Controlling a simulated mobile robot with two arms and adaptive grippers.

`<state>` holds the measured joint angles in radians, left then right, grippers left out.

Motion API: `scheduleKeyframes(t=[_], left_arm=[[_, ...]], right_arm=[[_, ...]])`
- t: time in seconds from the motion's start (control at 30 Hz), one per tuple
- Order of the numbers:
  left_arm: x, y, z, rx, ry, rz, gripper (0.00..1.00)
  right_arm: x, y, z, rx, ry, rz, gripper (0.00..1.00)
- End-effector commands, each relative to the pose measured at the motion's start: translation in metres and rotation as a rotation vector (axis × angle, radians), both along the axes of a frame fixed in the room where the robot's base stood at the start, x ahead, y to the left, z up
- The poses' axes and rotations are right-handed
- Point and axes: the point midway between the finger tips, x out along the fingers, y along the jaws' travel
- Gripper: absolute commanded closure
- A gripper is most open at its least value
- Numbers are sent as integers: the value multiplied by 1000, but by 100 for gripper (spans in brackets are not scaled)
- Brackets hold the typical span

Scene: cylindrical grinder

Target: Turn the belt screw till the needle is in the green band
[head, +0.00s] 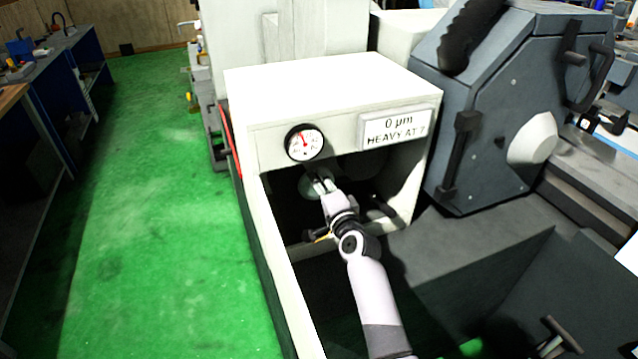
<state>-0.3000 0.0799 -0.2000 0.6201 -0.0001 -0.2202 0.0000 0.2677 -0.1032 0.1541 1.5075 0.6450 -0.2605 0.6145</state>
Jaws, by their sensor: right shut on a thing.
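A round white dial gauge (305,143) with a black rim sits on the front of the cream machine housing (330,90). A red mark or needle shows near its middle; the needle's exact reading and any green band are too small to tell. My right gripper (322,184) reaches into the dark opening below the gauge and is shut on a small part there, apparently the belt screw, which the fingers mostly hide. A pale round disc (307,188) shows just behind the fingertips. My left gripper is not in view.
A label (395,128) reading "0 µm HEAVY AT 7" is right of the gauge. The opening's walls surround my right gripper closely. A dark grey machine head (510,110) stands to the right. The green floor (150,220) on the left is clear.

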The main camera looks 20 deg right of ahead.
Motion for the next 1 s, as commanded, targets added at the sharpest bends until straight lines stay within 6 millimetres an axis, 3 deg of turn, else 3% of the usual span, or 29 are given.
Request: scheduleKeyframes(t=[0.2, 0.23, 0.5, 0.83, 1.0], left_arm=[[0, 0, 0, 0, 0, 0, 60], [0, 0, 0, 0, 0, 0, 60], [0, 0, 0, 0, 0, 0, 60], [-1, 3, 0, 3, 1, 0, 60], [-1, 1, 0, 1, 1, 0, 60]], right_arm=[[0, 0, -1, 0, 1, -1, 100], [0, 0, -1, 0, 1, -1, 78], [0, 0, 0, -1, 1, 0, 60], [-1, 0, 0, -2, 0, 0, 59], [-18, -1, -1, -1, 0, -1, 59]])
